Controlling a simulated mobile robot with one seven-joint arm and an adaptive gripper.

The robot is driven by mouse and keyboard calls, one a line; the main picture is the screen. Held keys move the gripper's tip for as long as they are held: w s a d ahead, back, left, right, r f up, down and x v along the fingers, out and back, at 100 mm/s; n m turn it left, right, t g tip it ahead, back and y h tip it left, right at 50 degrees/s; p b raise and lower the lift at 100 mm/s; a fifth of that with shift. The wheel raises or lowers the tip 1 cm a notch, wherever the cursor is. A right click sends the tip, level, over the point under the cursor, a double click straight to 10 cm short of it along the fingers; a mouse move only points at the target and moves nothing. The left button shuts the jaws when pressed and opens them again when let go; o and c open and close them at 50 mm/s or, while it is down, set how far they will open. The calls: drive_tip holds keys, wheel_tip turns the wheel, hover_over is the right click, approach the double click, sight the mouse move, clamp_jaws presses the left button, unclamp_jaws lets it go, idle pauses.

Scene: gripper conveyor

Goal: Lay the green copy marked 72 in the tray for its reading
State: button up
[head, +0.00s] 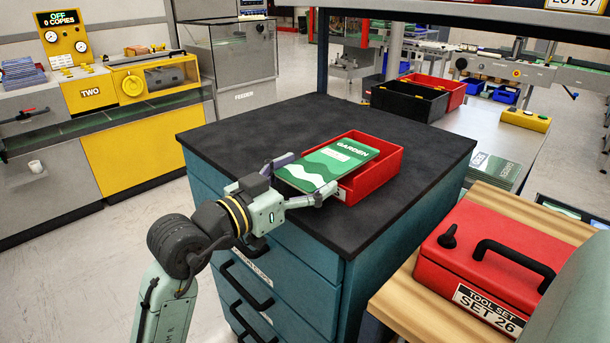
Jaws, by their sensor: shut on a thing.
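A green copy (337,160) with white wavy bands and the title GARDEN is in the head view. My gripper (306,178) is shut on its near end, one finger along each side. The copy is over the red tray (376,184), which stands on the dark top of a teal drawer cabinet. The copy covers much of the tray's opening, and its near end reaches past the tray's near left side. I cannot tell whether the copy touches the tray floor. No number 72 can be read on it.
The dark cabinet top (260,125) is clear around the tray. A red tool set box (490,255) stands on a wooden surface at the right. A stack of green copies (496,172) and black and red bins (410,100) lie beyond.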

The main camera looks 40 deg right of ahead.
drive_tip(key=shift+f+b, duration=0.45)
drive_tip(key=shift+b, duration=0.05)
drive_tip(key=o, duration=1.3)
drive_tip(key=shift+r, duration=0.1)
drive_tip(key=shift+r+p, duration=0.4)
drive_tip(key=shift+p, duration=0.1)
drive_tip(key=shift+s+a+b, duration=0.15)
drive_tip(key=shift+a+b, duration=0.45)
drive_tip(key=shift+a, duration=1.4)
drive_tip(key=shift+s+a+b, duration=0.2)
drive_tip(key=shift+a+b, duration=0.35)
drive_tip(key=shift+a, duration=1.45)
drive_tip(key=shift+s+a+b, duration=0.15)
drive_tip(key=shift+a+b, duration=0.45)
drive_tip(key=shift+a, duration=1.4)
